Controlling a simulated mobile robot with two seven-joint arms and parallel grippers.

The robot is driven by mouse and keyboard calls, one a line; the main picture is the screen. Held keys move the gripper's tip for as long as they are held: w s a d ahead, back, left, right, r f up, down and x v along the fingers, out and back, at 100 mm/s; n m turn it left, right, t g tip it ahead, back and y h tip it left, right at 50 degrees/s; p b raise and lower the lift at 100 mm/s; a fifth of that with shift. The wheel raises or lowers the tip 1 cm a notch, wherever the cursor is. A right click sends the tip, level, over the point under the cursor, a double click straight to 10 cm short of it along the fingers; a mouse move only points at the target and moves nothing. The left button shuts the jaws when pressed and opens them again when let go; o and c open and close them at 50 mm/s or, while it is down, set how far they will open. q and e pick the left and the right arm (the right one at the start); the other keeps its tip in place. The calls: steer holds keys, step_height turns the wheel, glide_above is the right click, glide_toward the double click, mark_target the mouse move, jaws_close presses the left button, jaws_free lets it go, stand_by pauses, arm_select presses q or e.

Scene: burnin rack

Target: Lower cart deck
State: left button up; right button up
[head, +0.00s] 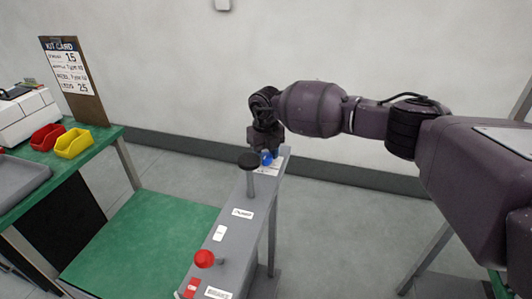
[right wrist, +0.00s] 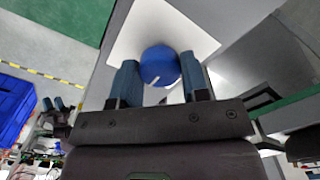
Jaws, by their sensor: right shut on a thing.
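A narrow grey control panel (head: 232,236) on legs carries a blue knob (head: 266,159) at its far end, a black knob on a stem (head: 249,160) nearer, and a red knob (head: 204,258) at the near end. My right gripper (head: 267,152) points down at the far end and is shut on the blue knob. In the right wrist view the blue knob (right wrist: 160,65), with a white mark, sits between its two fingers over a white label (right wrist: 150,25). A flat green deck (head: 143,245) lies low, left of the panel.
A green-topped table (head: 105,138) at left holds a red bin (head: 46,137), a yellow bin (head: 73,143), a grey tray (head: 20,181) and a kit card board (head: 75,78). A wall stands behind. The floor right of the panel looks clear.

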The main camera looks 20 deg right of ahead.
mark_target(266, 156)
stand_by(0.3)
steer(key=o, duration=0.8)
steer(key=shift+o, duration=0.6)
step_height(266, 156, up, 11)
steer(key=shift+f, duration=0.15)
